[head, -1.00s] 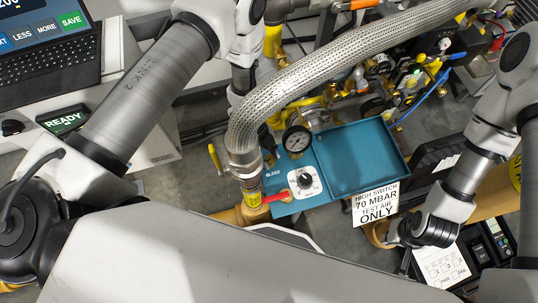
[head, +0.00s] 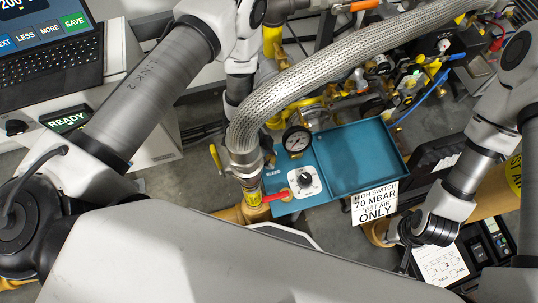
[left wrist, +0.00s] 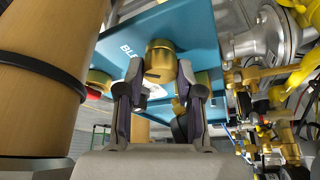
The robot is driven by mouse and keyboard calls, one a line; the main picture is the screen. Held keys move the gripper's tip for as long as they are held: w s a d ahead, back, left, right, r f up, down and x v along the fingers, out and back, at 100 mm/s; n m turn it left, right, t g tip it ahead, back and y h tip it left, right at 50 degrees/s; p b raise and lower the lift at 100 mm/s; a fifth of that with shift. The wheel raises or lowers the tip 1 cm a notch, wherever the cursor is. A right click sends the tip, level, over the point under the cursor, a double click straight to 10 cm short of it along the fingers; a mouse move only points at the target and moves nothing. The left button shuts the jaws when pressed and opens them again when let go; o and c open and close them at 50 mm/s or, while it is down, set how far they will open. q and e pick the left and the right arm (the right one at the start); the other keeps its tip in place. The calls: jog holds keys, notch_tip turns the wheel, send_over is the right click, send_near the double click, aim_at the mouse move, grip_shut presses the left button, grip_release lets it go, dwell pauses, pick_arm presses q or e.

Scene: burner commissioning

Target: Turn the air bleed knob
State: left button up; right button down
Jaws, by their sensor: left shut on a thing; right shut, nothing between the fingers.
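The air bleed knob (left wrist: 160,55) is a brass round knob on the teal panel in the left wrist view, beside partly covered lettering that starts with "BL". My left gripper (left wrist: 161,78) has its two dark fingers on either side of the knob and is shut on it. In the head view my left wrist (head: 238,88) goes down behind the braided hose, which hides the fingers. The small "BLEED" label (head: 272,172) shows on the teal panel there. My right gripper (head: 405,262) is at the lower right, mostly hidden behind its wrist, shut and empty.
A white sign (head: 375,203) hangs at the panel's front.

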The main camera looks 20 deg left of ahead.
dwell(0.3)
pick_arm(q)
jog(key=o, duration=1.2)
jog(key=shift+c, duration=0.2)
jog(key=shift+r, duration=0.15)
jog(key=a+r, duration=0.2)
jog(key=shift+s+a+r, duration=0.1)
jog(key=shift+a+r, duration=0.2)
jog(key=shift+a, duration=0.05)
jog(key=s+a, duration=0.1)
jog(key=a, duration=0.9)
jog(key=shift+s+a, duration=0.15)
jog(key=shift+a, duration=0.05)
jog(key=shift+s+f, duration=0.1)
